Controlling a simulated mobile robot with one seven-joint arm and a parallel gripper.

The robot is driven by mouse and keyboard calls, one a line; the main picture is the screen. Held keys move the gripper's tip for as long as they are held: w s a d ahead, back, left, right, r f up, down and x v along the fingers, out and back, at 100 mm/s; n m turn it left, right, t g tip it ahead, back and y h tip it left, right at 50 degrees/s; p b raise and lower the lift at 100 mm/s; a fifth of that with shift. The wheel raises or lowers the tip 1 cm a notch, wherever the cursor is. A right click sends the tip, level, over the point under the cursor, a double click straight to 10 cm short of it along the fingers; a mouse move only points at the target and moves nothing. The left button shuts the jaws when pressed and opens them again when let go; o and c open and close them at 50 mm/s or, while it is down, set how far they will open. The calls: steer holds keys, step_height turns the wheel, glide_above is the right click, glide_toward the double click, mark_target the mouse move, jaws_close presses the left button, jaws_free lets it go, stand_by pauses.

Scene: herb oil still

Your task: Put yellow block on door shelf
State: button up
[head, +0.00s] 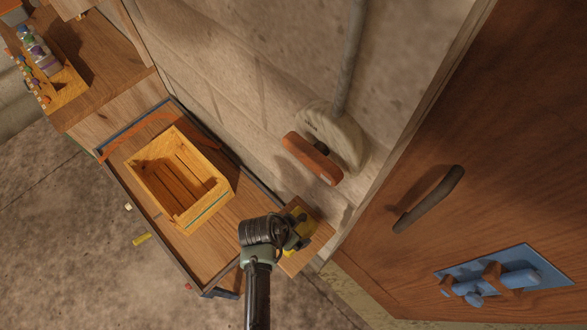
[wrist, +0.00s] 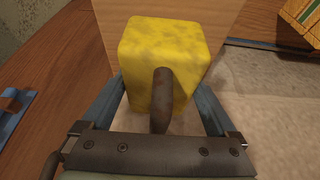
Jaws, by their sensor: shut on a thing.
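The yellow block (wrist: 150,65) fills the upper middle of the wrist view, between the blue-grey fingers of my gripper (wrist: 155,105). My gripper is shut on it. A rounded dark bar shows in front of the block's near face. In the head view my gripper (head: 298,236) is over the small wooden door shelf (head: 320,237) beside the door, and part of the yellow block (head: 303,219) shows there. The shelf board also shows behind the block in the wrist view (wrist: 222,22). I cannot tell whether the block touches the shelf.
The wooden door (head: 510,170) with a dark handle (head: 428,200) and a blue latch plate (head: 505,280) stands right. A wooden crate (head: 180,180) sits on the cart (head: 225,245) at left. A wall fixture (head: 330,140) is above the shelf. A bottle rack (head: 68,90) stands upper left.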

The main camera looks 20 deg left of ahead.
steer(key=o, duration=1.6)
steer(key=shift+f, duration=0.15)
steer(key=shift+c, duration=0.2)
steer(key=v, duration=1.2)
steer(key=shift+b, duration=0.3)
